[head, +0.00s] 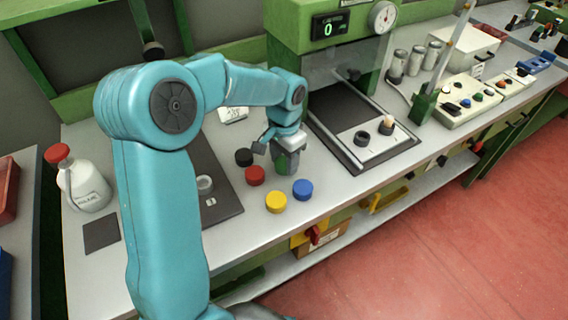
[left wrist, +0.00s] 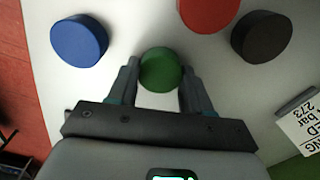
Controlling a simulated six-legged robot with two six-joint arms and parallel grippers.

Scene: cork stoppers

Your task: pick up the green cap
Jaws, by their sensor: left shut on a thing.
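The green cap (left wrist: 160,69) sits between the two fingers of my left gripper (left wrist: 158,82) in the left wrist view. The fingers are shut on its sides. In the head view my left gripper (head: 286,160) points down at the bench among the other caps, and a little of the green cap (head: 281,162) shows by the fingers. I cannot tell whether the cap touches the bench. My right gripper is not in view.
Black (head: 244,157), red (head: 255,176), yellow (head: 276,202) and blue (head: 303,189) caps lie close around the gripper. A machine with a dark tray (head: 338,112) stands to the right. A white bottle with a red cap (head: 82,184) stands at the left. The bench's front edge is near the blue cap.

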